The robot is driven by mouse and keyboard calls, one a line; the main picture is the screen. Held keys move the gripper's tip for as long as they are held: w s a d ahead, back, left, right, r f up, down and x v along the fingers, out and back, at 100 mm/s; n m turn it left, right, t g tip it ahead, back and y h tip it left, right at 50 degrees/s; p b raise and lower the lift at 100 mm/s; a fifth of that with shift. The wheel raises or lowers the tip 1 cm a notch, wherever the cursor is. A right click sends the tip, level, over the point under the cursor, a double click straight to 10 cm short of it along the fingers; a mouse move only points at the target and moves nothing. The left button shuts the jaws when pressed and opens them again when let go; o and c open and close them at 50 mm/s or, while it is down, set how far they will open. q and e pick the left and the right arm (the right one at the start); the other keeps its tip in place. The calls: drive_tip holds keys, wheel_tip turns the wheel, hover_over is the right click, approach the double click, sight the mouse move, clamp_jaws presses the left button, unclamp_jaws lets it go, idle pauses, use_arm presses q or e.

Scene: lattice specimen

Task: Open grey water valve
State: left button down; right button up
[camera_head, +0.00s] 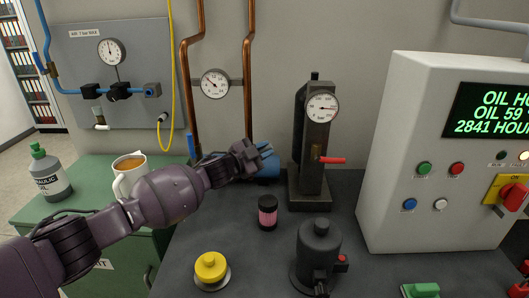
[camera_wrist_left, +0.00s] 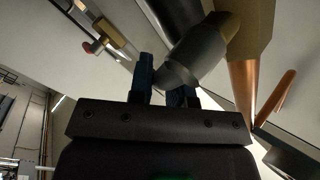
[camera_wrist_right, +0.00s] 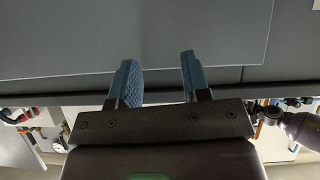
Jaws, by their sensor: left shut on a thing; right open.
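The grey water valve shows in the left wrist view as a dark grey handle (camera_wrist_left: 195,58) beside a brass part and a copper pipe (camera_wrist_left: 243,85). My left gripper (camera_wrist_left: 165,78) is shut on this handle, whose rounded end lies between the two blue fingers. In the head view my left gripper (camera_head: 265,152) is in front of the lower end of the right copper pipe (camera_head: 248,80), and the arm hides the valve there. My right gripper (camera_wrist_right: 157,72) is open and empty in the right wrist view, and is out of the head view.
A black press with a gauge and red lever (camera_head: 332,160) stands just right of the left gripper. A mug (camera_head: 127,180) stands left, beyond the forearm. A pink-banded jar (camera_head: 268,212), yellow button (camera_head: 211,268) and control box (camera_head: 405,150) are nearby.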

use_arm(q)
drive_tip(key=n+t+b, duration=0.1)
drive_tip(key=a+n+t+h+b, duration=0.1)
drive_tip(key=b, duration=0.1)
drive_tip(key=shift+a+r, duration=0.1)
drive_tip(key=shift+r, duration=0.15)
drive_tip(key=shift+a+r+n+t+h+b, duration=0.2)
drive_tip(key=shift+a+r+n+t+b, duration=0.15)
drive_tip(key=shift+n+t+b, duration=0.45)
drive_tip(key=shift+a+r+n+t+h+b, duration=0.25)
drive_tip(key=shift+a+n+t+b, duration=0.25)
drive_tip(key=shift+n, duration=0.6)
use_arm(e)
wheel_tip(320, 180, down, 7)
drive_tip(key=s, duration=0.1)
drive_tip(key=shift+g, duration=0.3)
drive_tip(key=shift+s+f, duration=0.1)
use_arm(q)
drive_tip(key=shift+r, duration=0.1)
drive_tip(key=c, duration=1.1)
unclamp_jaws()
drive_tip(key=shift+r, duration=0.1)
drive_tip(key=shift+r, duration=0.1)
